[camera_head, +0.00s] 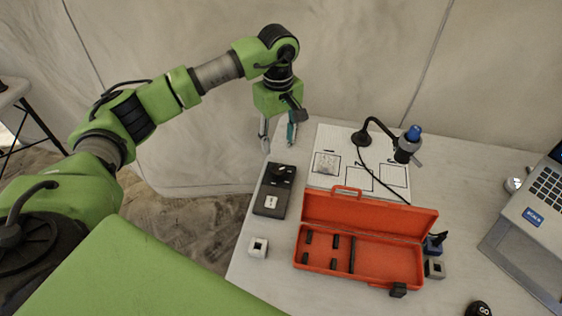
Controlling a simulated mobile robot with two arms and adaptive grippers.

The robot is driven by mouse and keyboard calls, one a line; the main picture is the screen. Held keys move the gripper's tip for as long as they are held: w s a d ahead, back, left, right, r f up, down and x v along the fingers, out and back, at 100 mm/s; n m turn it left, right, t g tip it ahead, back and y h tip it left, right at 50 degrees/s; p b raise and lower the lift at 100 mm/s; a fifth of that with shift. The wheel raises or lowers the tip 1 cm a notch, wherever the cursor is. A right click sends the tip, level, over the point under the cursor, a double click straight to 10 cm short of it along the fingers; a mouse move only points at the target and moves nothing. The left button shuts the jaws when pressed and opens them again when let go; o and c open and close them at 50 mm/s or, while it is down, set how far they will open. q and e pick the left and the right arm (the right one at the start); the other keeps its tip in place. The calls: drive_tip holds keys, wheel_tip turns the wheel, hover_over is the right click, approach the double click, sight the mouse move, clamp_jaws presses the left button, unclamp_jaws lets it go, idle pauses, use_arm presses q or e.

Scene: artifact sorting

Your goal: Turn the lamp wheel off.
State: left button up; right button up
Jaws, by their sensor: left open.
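A black desk lamp (402,156) with a bent neck stands at the back of the table. Its head carries a blue cap (413,133) on top. A dark box (275,190) with a small knob-like part and a white label lies near the table's left edge. I cannot tell which part is the lamp wheel, or whether the lamp is lit. My left gripper (278,142) is open and empty, pointing down. It appears above the table's back left corner, behind the dark box and left of the lamp. My right gripper is not in view.
An open orange case (365,222) is in front. A grey block (257,247), a small blue-and-dark object (434,243) and a laptop (530,228) are also on the table.

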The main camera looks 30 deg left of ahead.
use_arm(q)
drive_tip(key=p, duration=0.1)
hover_over(279, 169)
drive_tip(key=f, duration=0.5)
drive_tip(key=shift+s+f, duration=0.25)
drive_tip(key=shift+f, duration=0.15)
wheel_tip(279, 169, down, 4)
drive_tip(key=shift+w+f+p, duration=0.1)
drive_tip(key=shift+w+p, duration=0.05)
drive_tip(key=shift+p, duration=0.15)
drive_tip(key=shift+f, duration=0.7)
drive_tip(key=shift+c, duration=1.1)
drive_tip(key=c, duration=0.9)
drive_tip(key=shift+o, duration=0.2)
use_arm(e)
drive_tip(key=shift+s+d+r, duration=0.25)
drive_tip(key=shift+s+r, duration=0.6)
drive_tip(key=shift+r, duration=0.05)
